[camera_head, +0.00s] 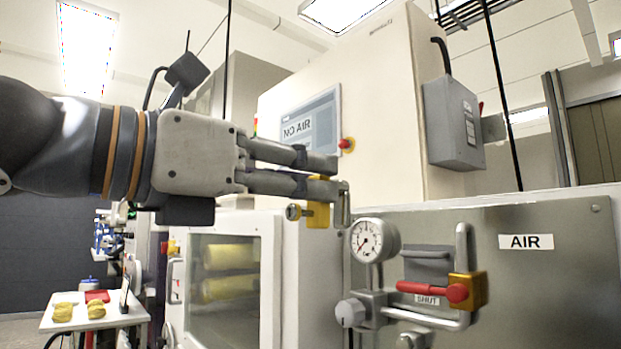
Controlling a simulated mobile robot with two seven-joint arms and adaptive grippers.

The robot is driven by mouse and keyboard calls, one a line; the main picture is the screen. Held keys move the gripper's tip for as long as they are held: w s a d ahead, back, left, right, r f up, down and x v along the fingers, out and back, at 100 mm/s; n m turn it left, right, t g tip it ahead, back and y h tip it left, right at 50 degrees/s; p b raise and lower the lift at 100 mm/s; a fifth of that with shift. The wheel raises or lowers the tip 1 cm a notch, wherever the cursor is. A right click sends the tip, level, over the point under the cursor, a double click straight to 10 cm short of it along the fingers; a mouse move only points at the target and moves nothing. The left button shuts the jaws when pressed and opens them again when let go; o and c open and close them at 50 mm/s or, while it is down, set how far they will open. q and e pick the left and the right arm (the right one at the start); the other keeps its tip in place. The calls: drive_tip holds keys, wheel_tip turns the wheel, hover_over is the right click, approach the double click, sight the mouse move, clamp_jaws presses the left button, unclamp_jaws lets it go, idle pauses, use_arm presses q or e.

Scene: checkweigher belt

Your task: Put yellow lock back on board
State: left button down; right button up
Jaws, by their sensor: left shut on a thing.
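My left gripper (329,176) reaches in from the left at mid-height. It is shut on a yellow lock (318,214), which hangs at the lower fingertip in front of the machine. The lock's grey shackle (343,206) shows on its right side, and a round metal piece, perhaps a key, sticks out on its left. A second yellow lock (476,290) with a tall grey shackle is at the air valve at the lower right, beside the red handle (420,288). I cannot make out a lock board. My right gripper is not in view.
A pressure gauge (366,240) and valve pipework stand out from the steel panel (550,290) marked AIR. The machine's screen (309,125) reads NO AIR. A grey box (453,125) is on the cabinet. A small white table (75,318) with yellow packs stands lower left.

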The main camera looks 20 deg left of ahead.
use_arm(q)
drive_tip(key=shift+s+a, duration=0.1)
drive_tip(key=shift+s, duration=0.05)
idle(0.3)
drive_tip(key=v, duration=1.1)
idle(0.4)
